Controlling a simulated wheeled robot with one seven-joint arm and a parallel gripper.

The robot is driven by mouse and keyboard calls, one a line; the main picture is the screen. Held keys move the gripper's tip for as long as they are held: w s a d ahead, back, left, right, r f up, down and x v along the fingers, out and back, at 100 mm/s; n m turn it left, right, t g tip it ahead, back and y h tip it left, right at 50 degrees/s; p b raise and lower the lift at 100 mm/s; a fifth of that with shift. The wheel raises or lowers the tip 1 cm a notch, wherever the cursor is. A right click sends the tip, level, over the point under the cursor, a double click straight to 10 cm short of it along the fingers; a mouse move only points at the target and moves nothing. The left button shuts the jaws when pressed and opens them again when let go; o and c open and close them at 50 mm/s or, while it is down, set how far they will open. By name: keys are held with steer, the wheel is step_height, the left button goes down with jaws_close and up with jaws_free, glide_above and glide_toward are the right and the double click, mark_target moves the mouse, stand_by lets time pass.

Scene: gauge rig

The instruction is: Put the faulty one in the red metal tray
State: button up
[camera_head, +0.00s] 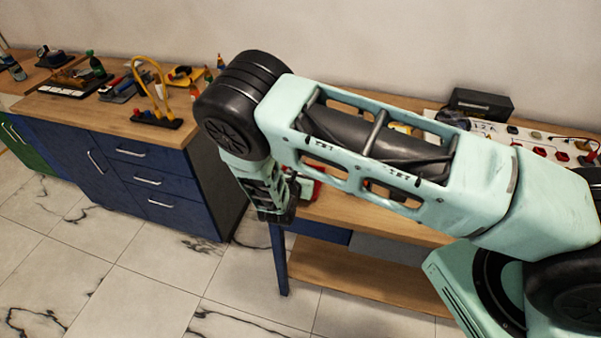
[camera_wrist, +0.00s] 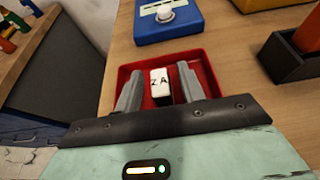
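A small white block with dark letters like "ZA" (camera_wrist: 160,88) stands between the two fingers of my gripper (camera_wrist: 160,90) in the wrist view. A narrow gap shows on each side of it, so the fingers look open around it. The red metal tray (camera_wrist: 124,74) is on the wooden bench directly behind and below the fingers, and the block appears inside its walls. Its underside is hidden by my gripper. In the head view my gripper (camera_head: 275,214) points down at the bench's left end; a bit of the red tray (camera_head: 316,174) shows behind my arm.
A blue device with a white knob (camera_wrist: 166,14) stands just beyond the tray. A dark open box (camera_wrist: 291,58) is to the right. In the head view, a blue cabinet (camera_head: 150,170) with tools on top stands at left. My arm hides much of the bench.

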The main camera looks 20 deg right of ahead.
steer(key=shift+s+a+r, duration=0.15)
steer(key=shift+s+a, duration=0.1)
steer(key=b+v, duration=0.4)
steer(key=v, duration=0.7)
steer(key=s+r+m+g+y, duration=0.8)
steer(key=s+r+m+g, duration=0.2)
steer(key=s+r+m, duration=1.1)
steer(key=s+r, duration=0.2)
steer(key=s, duration=0.2)
steer(key=shift+s+a+g, duration=0.2)
steer(key=shift+a+g, duration=0.1)
steer(key=shift+g, duration=0.1)
steer(key=shift+r, duration=0.1)
